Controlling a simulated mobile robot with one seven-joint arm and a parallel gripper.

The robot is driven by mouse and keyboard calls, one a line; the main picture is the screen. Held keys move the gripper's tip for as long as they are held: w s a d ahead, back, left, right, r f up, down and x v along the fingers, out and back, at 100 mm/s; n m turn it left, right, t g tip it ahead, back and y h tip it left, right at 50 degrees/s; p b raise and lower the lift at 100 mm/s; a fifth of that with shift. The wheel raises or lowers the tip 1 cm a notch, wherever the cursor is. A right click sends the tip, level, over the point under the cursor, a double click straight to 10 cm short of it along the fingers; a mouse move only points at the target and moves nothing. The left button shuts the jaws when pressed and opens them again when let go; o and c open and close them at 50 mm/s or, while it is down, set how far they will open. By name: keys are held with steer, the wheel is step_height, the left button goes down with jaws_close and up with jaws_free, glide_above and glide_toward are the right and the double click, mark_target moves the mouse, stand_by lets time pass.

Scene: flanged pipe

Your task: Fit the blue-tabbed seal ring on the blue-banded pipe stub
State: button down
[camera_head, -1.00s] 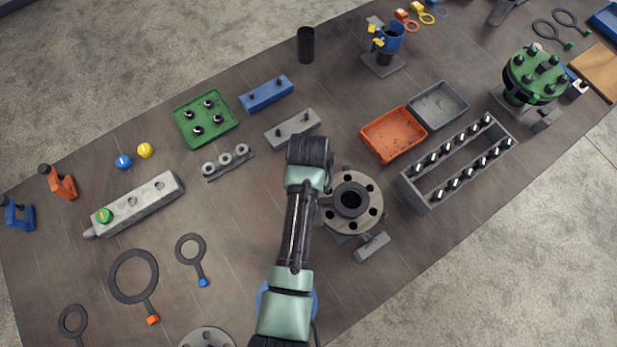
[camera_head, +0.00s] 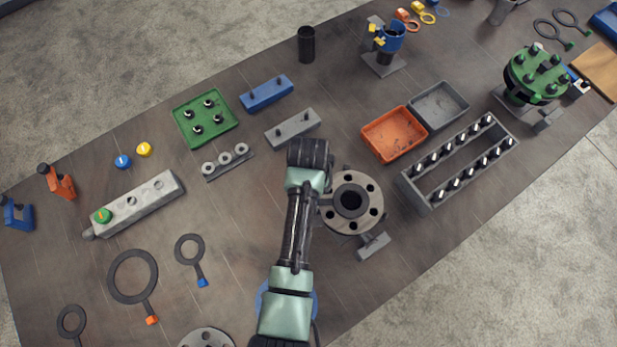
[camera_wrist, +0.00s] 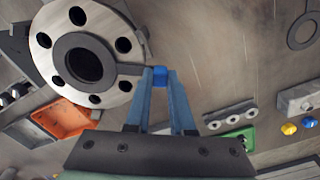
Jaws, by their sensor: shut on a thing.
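My gripper (camera_wrist: 160,82) is shut on the blue tab (camera_wrist: 159,76) of a dark seal ring. The ring (camera_wrist: 112,60) lies over the grey pipe flange (camera_wrist: 42,50), around its dark bore and roughly centred on it. I cannot tell whether it touches the face. In the head view the flange (camera_head: 371,186) stands right of my arm, with the ring around the bore; my arm hides the gripper's fingers. No blue band shows on this flange. Another dark ring with a blue tab (camera_head: 202,282) lies flat on the table at the left.
An orange-tabbed ring (camera_head: 151,320) lies at the lower left. A second flange (camera_head: 207,340) is cut off at the bottom edge. A blue round part (camera_head: 314,302) is mostly hidden by my arm. An orange tray (camera_head: 392,136) and a bolt rack (camera_head: 430,205) stand right of the flange.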

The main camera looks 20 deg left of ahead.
stand_by(0.3)
steer(key=c, duration=0.7)
jaws_free()
step_height(320, 180, up, 13)
